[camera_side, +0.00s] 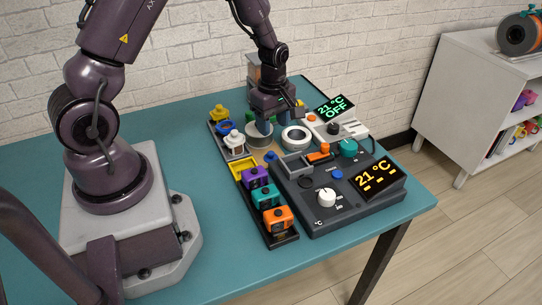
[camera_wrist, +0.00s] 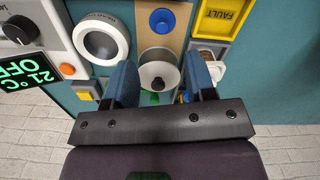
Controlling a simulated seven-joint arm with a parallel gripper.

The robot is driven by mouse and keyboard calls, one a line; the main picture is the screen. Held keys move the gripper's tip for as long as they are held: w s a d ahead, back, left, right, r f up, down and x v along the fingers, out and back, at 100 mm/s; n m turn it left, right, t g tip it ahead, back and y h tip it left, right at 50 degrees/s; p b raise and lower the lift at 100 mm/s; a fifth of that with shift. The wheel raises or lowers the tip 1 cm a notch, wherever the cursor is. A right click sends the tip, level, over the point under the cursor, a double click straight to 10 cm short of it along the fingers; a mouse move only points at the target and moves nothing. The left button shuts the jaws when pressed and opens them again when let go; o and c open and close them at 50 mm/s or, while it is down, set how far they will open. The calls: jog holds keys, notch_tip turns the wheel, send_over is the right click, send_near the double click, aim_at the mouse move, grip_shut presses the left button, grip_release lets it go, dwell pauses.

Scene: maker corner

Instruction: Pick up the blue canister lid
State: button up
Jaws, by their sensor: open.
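A small round blue piece with a raised centre, which looks like the blue canister lid (camera_wrist: 162,20), lies on a tan board at the top of the wrist view. It also shows in the side view (camera_side: 270,156), in front of a grey round canister (camera_side: 259,140). My gripper (camera_wrist: 160,82) is open, with one blue-padded finger on each side of that canister in the wrist view. A dark knob-like shape shows in the canister's middle. Nothing is held. In the side view my gripper (camera_side: 273,121) hangs over the board; whether its fingertips touch the canister, I cannot tell.
A white ring (camera_side: 296,137) stands beside the canister. A dark control box (camera_side: 327,198) and a white box with an OFF display (camera_side: 334,108) are at the right. A tray (camera_side: 283,239) of coloured blocks runs along the left. The teal table (camera_side: 190,110) is clear farther left.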

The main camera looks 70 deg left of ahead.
aim_at(271, 152)
jog(key=f, duration=0.9)
jog(key=shift+s+a, duration=0.15)
jog(key=shift+s, duration=0.05)
jog(key=shift+c, duration=0.4)
grip_shut()
